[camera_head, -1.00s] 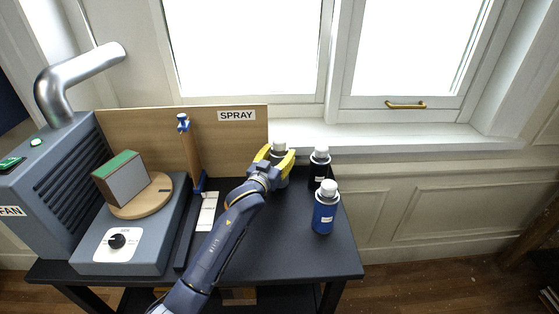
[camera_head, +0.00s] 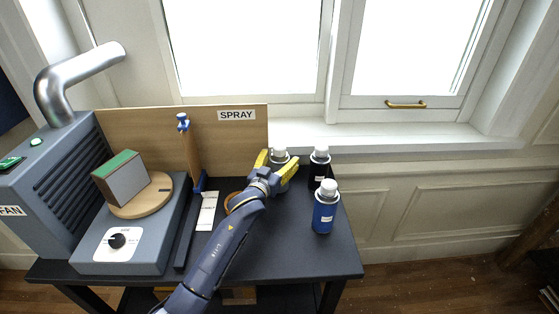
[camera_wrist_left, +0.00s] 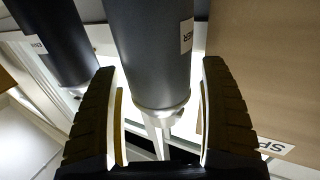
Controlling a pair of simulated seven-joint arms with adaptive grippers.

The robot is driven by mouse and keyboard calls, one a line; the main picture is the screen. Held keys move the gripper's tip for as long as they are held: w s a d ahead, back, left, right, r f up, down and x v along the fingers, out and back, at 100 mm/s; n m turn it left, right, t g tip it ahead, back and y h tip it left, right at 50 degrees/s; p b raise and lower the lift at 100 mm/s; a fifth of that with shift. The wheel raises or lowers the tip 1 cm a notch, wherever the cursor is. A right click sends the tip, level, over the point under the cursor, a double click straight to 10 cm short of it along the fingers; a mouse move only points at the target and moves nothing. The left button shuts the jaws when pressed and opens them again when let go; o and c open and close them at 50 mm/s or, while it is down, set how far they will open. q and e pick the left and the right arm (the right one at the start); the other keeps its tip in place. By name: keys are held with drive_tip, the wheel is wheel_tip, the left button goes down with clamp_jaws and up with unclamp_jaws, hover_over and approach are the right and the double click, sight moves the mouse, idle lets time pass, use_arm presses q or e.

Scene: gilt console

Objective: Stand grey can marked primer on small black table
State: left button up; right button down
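The grey can (camera_head: 280,159) stands upright at the back of the small black table (camera_head: 290,262), partly hidden by my left gripper (camera_head: 276,164). In the left wrist view the grey can (camera_wrist_left: 150,50) fills the middle, with part of a white label ending in "ER". The left gripper's fingers are spread on either side of the can, with a visible gap at each side near its pale top end. The gripper is open and does not grip it. My right gripper is not in view.
A black can (camera_head: 319,170) and a blue can (camera_head: 325,210) stand just right of the grey can. A wooden board (camera_head: 236,137) marked SPRAY is behind left. A turntable unit (camera_head: 134,246) and a fan box (camera_head: 50,190) fill the left. The table's front right is clear.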

use_arm(q)
drive_tip(key=shift+s+r, duration=0.1)
drive_tip(key=shift+r, duration=0.05)
drive_tip(key=v, duration=1.2)
idle(1.4)
